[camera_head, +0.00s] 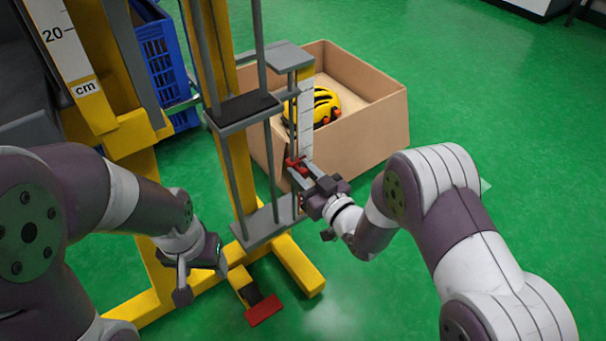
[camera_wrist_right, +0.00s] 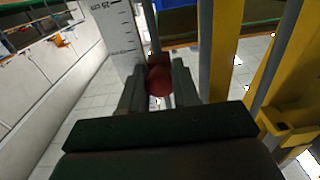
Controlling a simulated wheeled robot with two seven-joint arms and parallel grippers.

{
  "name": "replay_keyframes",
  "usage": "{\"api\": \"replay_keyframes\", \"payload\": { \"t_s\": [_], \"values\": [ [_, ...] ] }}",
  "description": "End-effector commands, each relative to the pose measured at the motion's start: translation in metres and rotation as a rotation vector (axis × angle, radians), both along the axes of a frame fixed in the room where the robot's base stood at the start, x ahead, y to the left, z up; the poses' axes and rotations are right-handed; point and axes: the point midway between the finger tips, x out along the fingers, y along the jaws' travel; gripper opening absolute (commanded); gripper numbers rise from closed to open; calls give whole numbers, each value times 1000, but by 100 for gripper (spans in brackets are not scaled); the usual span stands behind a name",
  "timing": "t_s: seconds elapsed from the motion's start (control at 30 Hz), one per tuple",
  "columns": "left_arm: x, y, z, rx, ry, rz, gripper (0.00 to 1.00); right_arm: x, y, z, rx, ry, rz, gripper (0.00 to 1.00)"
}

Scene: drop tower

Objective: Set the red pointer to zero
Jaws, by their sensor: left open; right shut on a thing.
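The red pointer (camera_head: 294,163) sits on a thin vertical rod beside a white scale (camera_head: 305,118) on the drop tower (camera_head: 245,112). My right gripper (camera_head: 300,168) is shut on the red pointer. In the right wrist view the pointer (camera_wrist_right: 159,80) shows between the two fingers, next to the white scale (camera_wrist_right: 116,38). The scale's zero mark cannot be made out. My left gripper (camera_head: 197,268) is open and empty, low in front of the tower's yellow base, away from the pointer.
A blue crate (camera_head: 160,60) is at the back left. A larger centimetre scale (camera_head: 62,40) is at the left. A red pedal (camera_head: 264,311) lies low in front. Green floor at right is clear.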

Motion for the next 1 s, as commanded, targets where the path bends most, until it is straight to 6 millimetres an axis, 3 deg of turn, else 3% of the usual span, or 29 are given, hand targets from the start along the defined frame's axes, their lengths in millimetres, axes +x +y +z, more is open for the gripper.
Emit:
{"api": "replay_keyframes", "payload": {
  "t_s": [0.03,0.1,0.4,0.57,0.9,0.93,1.0],
  "values": [
    [0,0,24,0,0,0,63,0,0,26,0,0,0,0],
    [0,0,42,0,0,0,63,0,0,45,0,0,0,0],
    [0,0,101,0,0,0,63,0,0,115,1,-2,0,0],
    [0,0,110,0,0,0,63,0,0,128,2,-1,0,0],
    [0,0,109,0,0,0,63,0,0,127,1,-2,0,0],
    [0,0,109,0,0,0,63,0,0,127,1,-2,0,37],
    [0,0,109,0,0,0,63,0,0,127,1,-2,0,54]
  ]
}}
